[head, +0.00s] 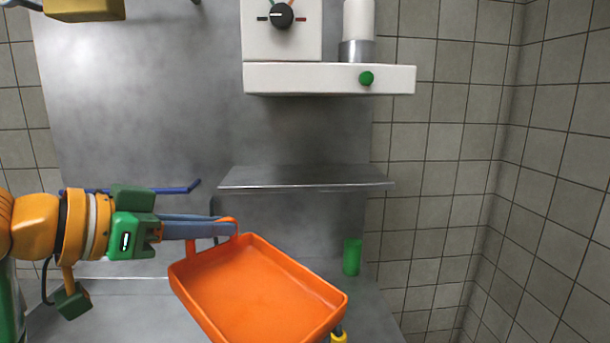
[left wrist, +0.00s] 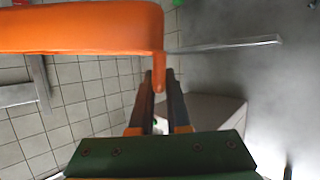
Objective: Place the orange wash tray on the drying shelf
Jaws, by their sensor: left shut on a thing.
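The orange wash tray (head: 258,292) is a shallow rectangular tray, tilted so its inside faces me in the head view. My left gripper (head: 226,229) reaches in from the left and is shut on the tray's handle at its upper left corner. In the left wrist view, the tray (left wrist: 80,28) hangs at the upper left, its handle between my fingers (left wrist: 160,82). A thin metal shelf (head: 305,178), apparently the drying shelf, is on the back wall. It is empty, above and behind the tray.
Above the shelf is a white ledge (head: 320,79) with a green knob (head: 367,78). A green cylinder (head: 352,256) stands below the shelf, right of the tray. A blue bar (head: 178,189) is on the back panel behind my left arm. Tiled wall closes the right side.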

